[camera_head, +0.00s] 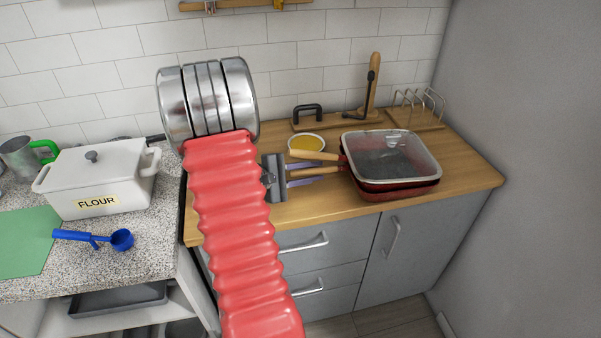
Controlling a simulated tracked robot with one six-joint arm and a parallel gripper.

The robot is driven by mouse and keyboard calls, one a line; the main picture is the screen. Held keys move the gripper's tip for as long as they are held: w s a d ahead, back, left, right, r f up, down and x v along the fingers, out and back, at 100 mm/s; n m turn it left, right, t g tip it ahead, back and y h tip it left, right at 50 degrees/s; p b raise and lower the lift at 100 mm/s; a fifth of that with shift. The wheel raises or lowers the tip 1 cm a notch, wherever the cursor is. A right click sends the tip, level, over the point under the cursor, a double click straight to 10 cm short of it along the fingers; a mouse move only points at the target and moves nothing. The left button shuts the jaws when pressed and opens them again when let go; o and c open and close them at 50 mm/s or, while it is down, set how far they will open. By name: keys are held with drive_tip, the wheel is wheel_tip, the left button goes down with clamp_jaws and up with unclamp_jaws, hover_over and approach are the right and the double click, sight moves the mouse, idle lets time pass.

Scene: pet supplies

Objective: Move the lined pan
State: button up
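The lined pan (372,186) is a dark red rectangular pan with a clear, pale-rimmed glass-like dish or liner (430,165) set in it. It sits on the wooden counter, towards the right. My gripper (343,163) reaches in from the left on my red ribbed arm, with a grey body and tan fingers. The fingers are at the pan's left side. Their tips are small and partly merge with the pan's edge, so I cannot tell whether they touch or hold it.
A yellow-filled bowl (307,143) stands just behind my fingers. A wooden rack with wire loops (415,112) and a board with a black handle (308,118) are at the back. A white flour box (98,178) and blue scoop (120,239) are left. Bare wood lies right of the pan.

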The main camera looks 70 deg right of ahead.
drive_tip(key=shift+s+d+f, duration=0.15)
drive_tip(key=shift+s+d, duration=0.35)
drive_tip(key=shift+c, duration=0.2)
clamp_jaws()
